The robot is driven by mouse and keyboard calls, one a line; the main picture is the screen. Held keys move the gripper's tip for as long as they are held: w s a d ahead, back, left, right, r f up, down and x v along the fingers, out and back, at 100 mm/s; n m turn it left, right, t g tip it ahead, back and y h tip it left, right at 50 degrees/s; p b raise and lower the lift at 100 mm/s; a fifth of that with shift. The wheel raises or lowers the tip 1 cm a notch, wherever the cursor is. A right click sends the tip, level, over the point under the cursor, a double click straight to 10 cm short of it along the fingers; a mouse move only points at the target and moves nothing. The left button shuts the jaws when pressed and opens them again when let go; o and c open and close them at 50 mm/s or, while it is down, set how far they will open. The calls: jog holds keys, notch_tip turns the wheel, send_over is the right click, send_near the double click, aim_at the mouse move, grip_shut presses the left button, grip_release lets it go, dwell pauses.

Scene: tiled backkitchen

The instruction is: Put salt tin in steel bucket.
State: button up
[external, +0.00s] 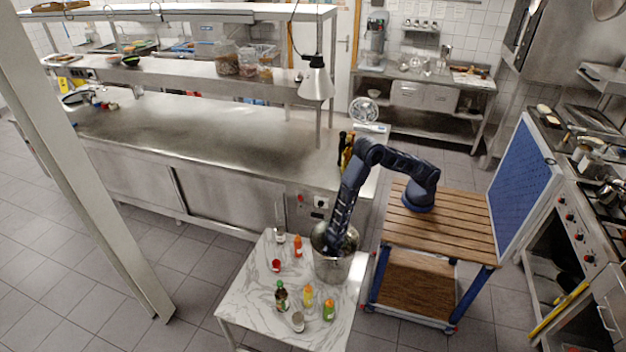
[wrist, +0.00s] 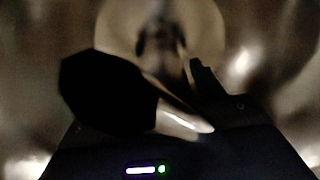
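The steel bucket (external: 333,267) stands at the right side of the marble-topped table. My arm reaches down into it, and my gripper is hidden inside in the external view. In the wrist view, the blurred bucket inside (wrist: 245,65) surrounds my gripper. A dark, many-sided shape (wrist: 100,90) with a bright edge lies at the left, by a dark finger. It is too dark to tell whether this is a held thing or part of my gripper. I cannot identify the salt tin for sure; a small pale-topped container (external: 298,321) stands at the table's front.
The marble table (external: 245,300) also holds a dark bottle (external: 281,295), a yellow bottle (external: 308,294), a green bottle (external: 328,310), an orange-red bottle (external: 298,246), a small red item (external: 276,266) and a clear container (external: 280,236). A steel counter (external: 190,130) stands behind.

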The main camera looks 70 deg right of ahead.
jog(key=shift+o, duration=0.4)
notch_tip(320, 180, up, 12)
jog(key=shift+r, duration=0.15)
dwell(0.4)
jog(key=shift+r, duration=0.1)
dwell(0.3)
